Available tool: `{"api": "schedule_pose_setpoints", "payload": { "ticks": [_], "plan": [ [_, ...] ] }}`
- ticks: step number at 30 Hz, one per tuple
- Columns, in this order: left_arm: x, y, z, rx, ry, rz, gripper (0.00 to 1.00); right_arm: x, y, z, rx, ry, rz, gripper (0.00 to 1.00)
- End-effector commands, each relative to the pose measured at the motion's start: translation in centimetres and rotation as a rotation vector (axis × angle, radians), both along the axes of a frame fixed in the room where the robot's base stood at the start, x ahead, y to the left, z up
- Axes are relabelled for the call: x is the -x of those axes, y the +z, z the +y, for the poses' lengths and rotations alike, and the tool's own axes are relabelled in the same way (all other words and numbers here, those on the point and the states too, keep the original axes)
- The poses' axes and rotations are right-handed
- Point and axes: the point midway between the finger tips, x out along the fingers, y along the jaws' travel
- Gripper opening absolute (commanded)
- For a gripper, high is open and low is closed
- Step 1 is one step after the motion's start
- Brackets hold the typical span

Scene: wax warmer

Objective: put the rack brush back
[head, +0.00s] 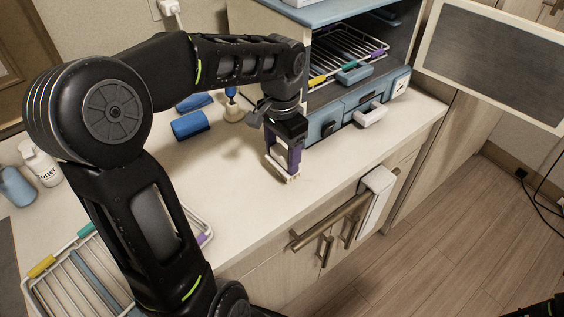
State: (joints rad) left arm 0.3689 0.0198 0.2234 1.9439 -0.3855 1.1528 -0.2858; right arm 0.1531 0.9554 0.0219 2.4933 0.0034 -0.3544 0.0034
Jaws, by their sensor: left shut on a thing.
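My left gripper (284,154) points down over the countertop and is shut on the rack brush (288,177). The brush's pale bristled end shows below the fingers, close above or touching the counter; I cannot tell which. Purple shows at the fingers, and much of the brush is hidden by them. A small round wooden holder (232,113) with a blue upright part stands on the counter behind and left of the gripper. My right gripper is not in view; only a dark piece of my own body shows at the bottom right corner.
A blue warmer (340,125) with an open front holds a wire rack (345,55). Another wire rack (75,270) lies at the front left, near bottles (40,160). A white cloth (376,190) hangs on a handle. Counter right of the gripper is clear.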

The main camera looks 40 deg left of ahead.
Motion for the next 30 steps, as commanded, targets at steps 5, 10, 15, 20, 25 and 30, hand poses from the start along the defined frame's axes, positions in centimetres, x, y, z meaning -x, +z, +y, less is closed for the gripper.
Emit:
{"api": "schedule_pose_setpoints", "payload": {
  "ticks": [5,10,15,20,25,30],
  "plan": [
    [0.1,-2.1,0.0,0.000,0.001,0.005,0.33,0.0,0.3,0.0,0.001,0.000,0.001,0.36],
    [0.1,-3.6,0.0,0.001,0.000,0.002,0.33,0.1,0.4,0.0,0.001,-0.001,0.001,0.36],
    [0.0,-3.7,0.0,0.001,0.000,0.000,0.33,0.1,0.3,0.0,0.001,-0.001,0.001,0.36],
    [0.0,-4.0,0.0,0.001,0.000,0.001,0.33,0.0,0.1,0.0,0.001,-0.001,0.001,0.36],
    [0.0,-4.0,0.0,0.001,0.000,0.001,0.76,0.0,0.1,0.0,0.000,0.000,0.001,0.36],
    [0.1,-4.0,0.0,0.001,0.000,0.001,0.87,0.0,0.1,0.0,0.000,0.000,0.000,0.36]
  ]
}}
